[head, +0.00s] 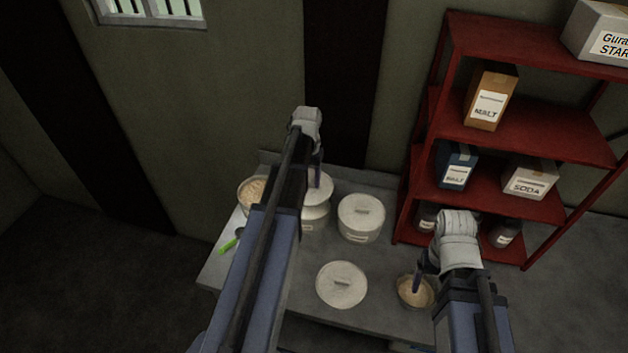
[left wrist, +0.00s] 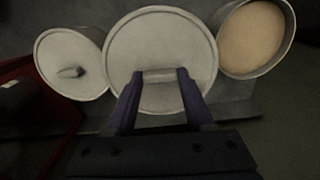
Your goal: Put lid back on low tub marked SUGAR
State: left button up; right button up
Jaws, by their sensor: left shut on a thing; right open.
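My left gripper (head: 315,178) is shut on the handle of a round pale lid (head: 322,190), at a whitish tub (head: 314,219) at the back of the table. In the left wrist view the fingers (left wrist: 159,78) grip the bar handle of this lid (left wrist: 160,35), which looks level. I cannot tell whether the lid rests on the tub or is just above it. The tub's label is too small to read, so I cannot see SUGAR. My right gripper (head: 420,277) is open beside a small round container (head: 415,292) with beige contents, at the front right.
An open tub of beige contents (head: 252,191) stands left of the held lid; a lidded tub (head: 361,217) stands right. Another round lidded top (head: 341,284) is at the front. A green-handled tool (head: 230,241) lies at the left edge. A red shelf (head: 540,130) stands at right.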

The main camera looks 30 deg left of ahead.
pick_arm(q)
jog(key=shift+f, duration=0.15)
notch_tip(320, 180, down, 6)
jog(key=b, duration=0.6)
jog(key=shift+f+b, duration=0.2)
jog(key=shift+b, duration=0.1)
dwell(1.6)
jog(key=o, duration=1.4)
jog(key=shift+o, duration=0.3)
jog(key=shift+o, duration=0.6)
jog(key=shift+r, duration=0.15)
